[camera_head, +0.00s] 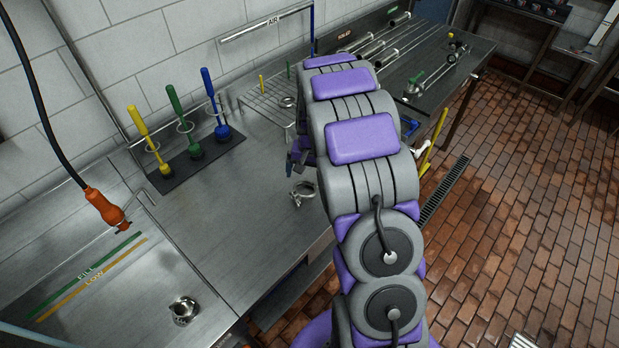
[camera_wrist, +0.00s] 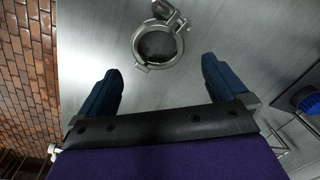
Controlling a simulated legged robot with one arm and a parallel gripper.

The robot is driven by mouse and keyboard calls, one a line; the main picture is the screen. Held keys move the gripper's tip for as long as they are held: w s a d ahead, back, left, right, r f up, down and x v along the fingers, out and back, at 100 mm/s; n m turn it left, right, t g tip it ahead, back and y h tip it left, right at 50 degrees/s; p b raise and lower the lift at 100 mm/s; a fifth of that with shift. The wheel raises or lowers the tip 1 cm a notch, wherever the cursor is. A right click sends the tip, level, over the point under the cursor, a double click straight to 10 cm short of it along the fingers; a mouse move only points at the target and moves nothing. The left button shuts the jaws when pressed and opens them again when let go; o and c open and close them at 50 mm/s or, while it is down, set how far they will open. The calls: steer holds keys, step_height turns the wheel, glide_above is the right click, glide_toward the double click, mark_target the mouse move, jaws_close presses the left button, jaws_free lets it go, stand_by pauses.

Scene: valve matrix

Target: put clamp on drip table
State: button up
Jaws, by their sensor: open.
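A silver ring clamp (camera_head: 303,185) lies on the steel worktop, left of my arm in the head view. In the wrist view the clamp (camera_wrist: 160,66) lies flat, with its hinge and bolt end at the top. My gripper (camera_wrist: 161,80) is open and empty above the worktop. Its two dark blue fingers are spread wide, and the clamp lies just beyond and between their tips. In the head view my gripper (camera_head: 296,160) is partly hidden by my arm. A wire drip rack (camera_head: 262,98), which looks like the drip table, stands farther back with a ring-shaped part on it.
Yellow, green and blue brushes (camera_head: 176,124) stand in a dark holder (camera_head: 185,170) at the left. A sink (camera_head: 90,270) holds a metal fitting (camera_head: 183,310). An orange nozzle (camera_head: 105,208) hangs above it. Long rods (camera_head: 375,42) lie at the back right. Worktop left of the clamp is clear.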

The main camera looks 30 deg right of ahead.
mark_target(304, 188)
step_height(304, 188, up, 7)
steer(key=s+a+r+n+g, duration=0.1)
steer(key=s+a+r, duration=0.4)
steer(key=s+a, duration=0.15)
steer(key=s+a+r+n, duration=0.2)
steer(key=s+a+r, duration=0.3)
steer(key=s, duration=0.3)
steer(key=s+a+r+n, duration=0.1)
steer(key=s+a+n, duration=0.1)
steer(key=s, duration=0.9)
steer(key=s+a+r+n+g+h, duration=0.1)
steer(key=s+a+n, duration=0.1)
steer(key=s, duration=0.9)
steer(key=shift+s+r+g+p, duration=0.3)
steer(key=shift+p, duration=0.05)
